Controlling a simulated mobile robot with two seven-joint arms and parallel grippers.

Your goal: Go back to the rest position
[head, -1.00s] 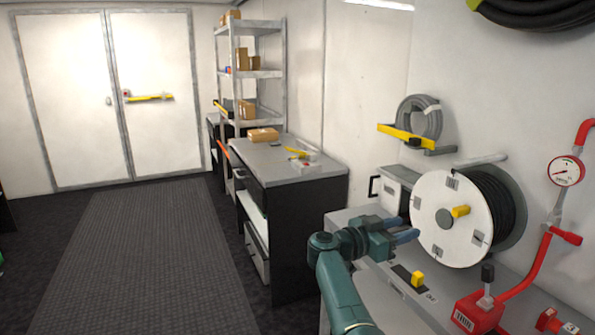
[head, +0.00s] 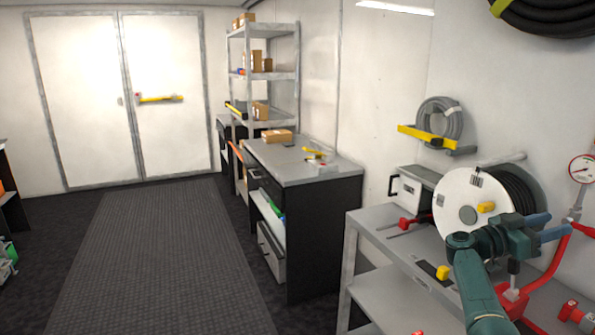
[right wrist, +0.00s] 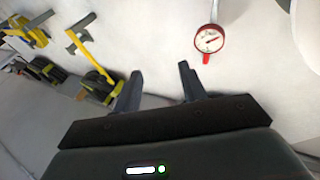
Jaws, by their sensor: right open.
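My right gripper (head: 545,228) is in the head view at the lower right, in front of the lower right part of the white hose reel (head: 462,190). Its two blue fingers are apart with nothing between them. The right wrist view also shows the open fingers (right wrist: 160,85), with the pale wall beyond them. My left gripper is in neither view. My right arm hides part of the bench and of the red pipework behind it.
The grey bench (head: 385,228) carries a red-handled item (head: 415,221) and a yellow knob (head: 442,272). A dark cabinet (head: 325,215) stands further back. The matted aisle (head: 160,260) is clear.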

